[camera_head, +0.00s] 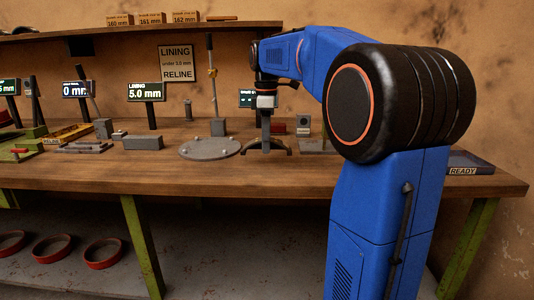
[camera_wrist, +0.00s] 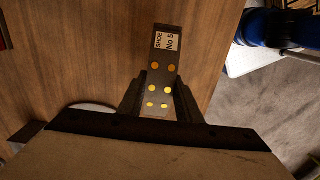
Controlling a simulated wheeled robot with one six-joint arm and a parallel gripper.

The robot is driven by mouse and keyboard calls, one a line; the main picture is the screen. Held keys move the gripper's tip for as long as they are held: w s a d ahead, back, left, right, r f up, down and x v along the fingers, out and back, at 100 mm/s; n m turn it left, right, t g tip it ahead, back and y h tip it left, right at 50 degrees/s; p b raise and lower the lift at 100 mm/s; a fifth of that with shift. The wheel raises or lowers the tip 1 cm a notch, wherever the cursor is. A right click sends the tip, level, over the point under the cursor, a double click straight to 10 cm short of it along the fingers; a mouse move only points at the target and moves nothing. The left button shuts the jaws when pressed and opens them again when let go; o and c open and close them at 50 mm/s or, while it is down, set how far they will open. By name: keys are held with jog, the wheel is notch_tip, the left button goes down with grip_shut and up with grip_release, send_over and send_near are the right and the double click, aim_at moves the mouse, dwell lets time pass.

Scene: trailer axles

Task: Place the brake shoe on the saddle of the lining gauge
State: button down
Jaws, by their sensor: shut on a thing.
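The brake shoe (camera_head: 279,147) is a dark, curved piece held across my gripper (camera_head: 265,136) just over the bench. In the wrist view the shoe (camera_wrist: 164,60) shows as a narrow plate with brass rivets and a "SHOE No 5" label, between the fingers of my gripper (camera_wrist: 160,96). I cannot tell whether the shoe touches the bench. The lining gauge's display (camera_head: 146,92) reads "LINING 5.0 mm" on a post at the left. A grey block (camera_head: 143,142) lies in front of it; I cannot tell whether this is the saddle.
A round grey plate (camera_head: 210,149) with studs lies left of my gripper, with a grey block and a tall rod behind. Other displays and small blocks stand at the far left. A tray marked "READY" (camera_head: 470,161) is at the right. The bench front (camera_head: 200,175) is clear.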

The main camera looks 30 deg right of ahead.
jog(key=shift+f, duration=1.9)
jog(key=shift+f, duration=0.1)
jog(key=c, duration=1.3)
grip_release()
notch_tip(320, 180, up, 12)
jog(key=shift+r, duration=0.1)
jog(key=shift+a, duration=0.1)
